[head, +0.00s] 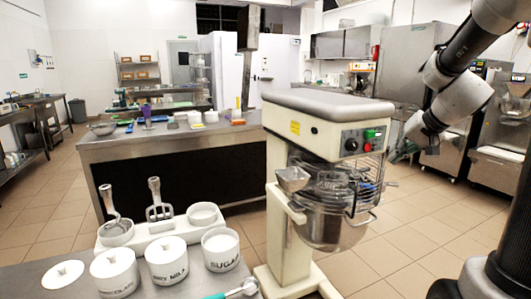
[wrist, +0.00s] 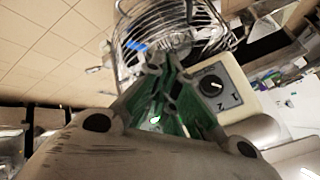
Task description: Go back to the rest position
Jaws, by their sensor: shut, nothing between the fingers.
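My gripper (head: 393,157) is to the right of the stand mixer (head: 322,110), close to its control head and wire guard. The wrist view also shows my gripper (wrist: 168,66), with its greenish fingers together and nothing between them. Beyond the fingertips there is the mixer's wire guard (wrist: 135,35), and beside them its numbered dial (wrist: 211,86). I cannot tell whether the fingers touch the guard. The arm comes in from the upper right in the head view.
A front counter holds tubs labelled SUGAR (head: 221,250) and DRY MILK (head: 168,261), and a white tray with tools (head: 158,230). An island table (head: 180,147) stands behind. Steel machines (head: 410,75) line the right. Tiled floor (head: 425,225) is open right of the mixer.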

